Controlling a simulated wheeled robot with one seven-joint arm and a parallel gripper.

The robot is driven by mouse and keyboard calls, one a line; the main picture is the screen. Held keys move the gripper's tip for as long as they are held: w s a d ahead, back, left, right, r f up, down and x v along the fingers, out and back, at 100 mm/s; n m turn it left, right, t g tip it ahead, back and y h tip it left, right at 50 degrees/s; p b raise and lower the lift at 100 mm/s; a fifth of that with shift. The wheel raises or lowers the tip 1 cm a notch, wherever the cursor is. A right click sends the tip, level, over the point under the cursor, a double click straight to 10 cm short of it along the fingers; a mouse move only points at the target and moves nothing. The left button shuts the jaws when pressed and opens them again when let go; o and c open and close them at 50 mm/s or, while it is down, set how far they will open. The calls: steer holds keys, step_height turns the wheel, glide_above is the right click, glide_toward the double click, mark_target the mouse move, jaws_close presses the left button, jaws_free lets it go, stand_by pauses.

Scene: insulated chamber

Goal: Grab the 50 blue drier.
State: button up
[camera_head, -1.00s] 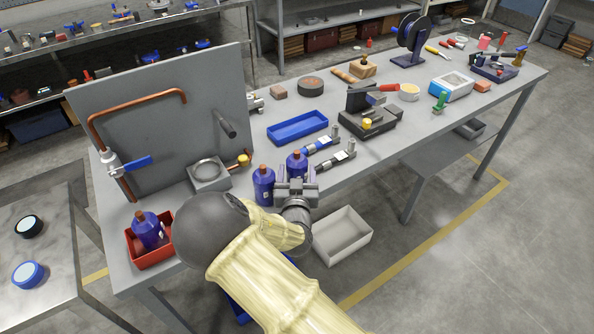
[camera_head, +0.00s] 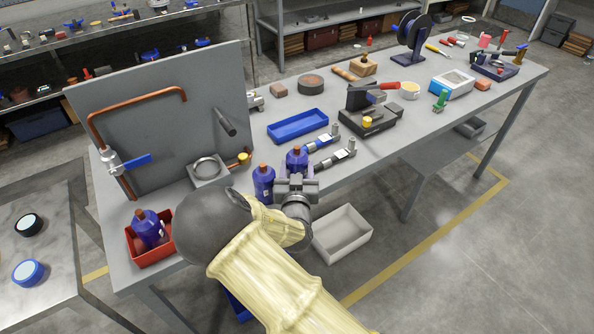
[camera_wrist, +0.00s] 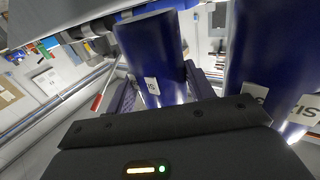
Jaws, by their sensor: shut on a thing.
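My gripper (camera_head: 296,176) is shut on a dark blue drier (camera_head: 297,158) with a copper-coloured top at the bench's front edge. In the wrist view this drier (camera_wrist: 152,52) stands between my two fingers (camera_wrist: 160,92), with a small white label too small to read. A second blue drier (camera_head: 263,183) stands just left of the held one. It also shows large at the right of the wrist view (camera_wrist: 268,50), its label partly cut off. A third blue drier (camera_head: 148,230) leans in a red bin (camera_head: 152,260). My gripper hides the held drier's lower part in the head view.
A grey upright panel (camera_head: 170,120) with copper pipe stands at the left. A grey block (camera_head: 208,171) is behind the driers. A blue tray (camera_head: 297,125) lies behind. A white bin (camera_head: 342,235) is below the bench edge.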

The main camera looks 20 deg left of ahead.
step_height(320, 180, up, 9)
steer(key=shift+r, duration=0.15)
